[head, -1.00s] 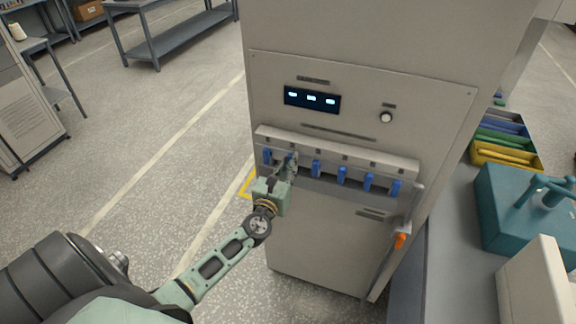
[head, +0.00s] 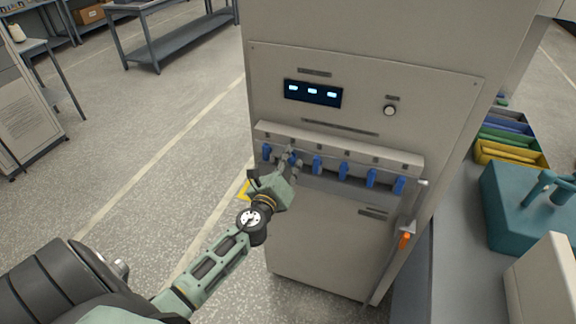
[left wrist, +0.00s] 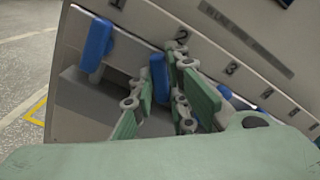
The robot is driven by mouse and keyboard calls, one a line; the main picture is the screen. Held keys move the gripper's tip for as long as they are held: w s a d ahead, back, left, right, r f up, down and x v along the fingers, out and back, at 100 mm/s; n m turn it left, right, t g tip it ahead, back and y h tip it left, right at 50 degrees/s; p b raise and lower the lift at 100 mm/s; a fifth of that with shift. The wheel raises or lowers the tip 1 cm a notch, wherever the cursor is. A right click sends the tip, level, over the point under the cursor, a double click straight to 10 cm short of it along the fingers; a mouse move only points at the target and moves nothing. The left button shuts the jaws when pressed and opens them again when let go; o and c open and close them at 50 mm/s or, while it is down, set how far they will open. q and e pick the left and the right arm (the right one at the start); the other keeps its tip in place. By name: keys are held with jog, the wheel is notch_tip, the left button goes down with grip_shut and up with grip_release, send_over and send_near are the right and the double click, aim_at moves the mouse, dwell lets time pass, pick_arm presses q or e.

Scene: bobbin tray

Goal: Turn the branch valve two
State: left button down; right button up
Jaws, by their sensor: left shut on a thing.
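Branch valve two (head: 292,157) is the second blue lever from the left in the row on the grey cabinet. In the left wrist view its blue handle (left wrist: 158,78) sits under the number 2, between the green-padded fingers. My left gripper (left wrist: 161,92) is shut on this handle; it also shows in the head view (head: 291,164), reaching up to the lever. The handle leans at a different angle from the valve one handle (left wrist: 96,45). The fingers partly hide the handle's lower end. My right gripper is not in view.
Valve one (head: 267,152) is close on the left and valve three (head: 317,165) close on the right, with several more blue levers beyond. An orange-handled lever (head: 405,240) hangs at the cabinet's right edge. A display (head: 313,93) is above. Floor left of the cabinet is clear.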

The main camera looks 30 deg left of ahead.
pick_arm(q)
jog(key=n+b, duration=0.1)
jog(key=n, duration=0.4)
jog(key=shift+f+n+b, duration=0.15)
jog(key=shift+n+b, duration=0.15)
jog(key=n, duration=0.4)
jog(key=shift+n+b, duration=0.35)
jog(key=shift+n, duration=0.35)
jog(key=c, duration=1.7)
grip_release()
jog(key=shift+s, duration=0.1)
jog(key=v, duration=1.2)
jog(key=shift+a, duration=0.1)
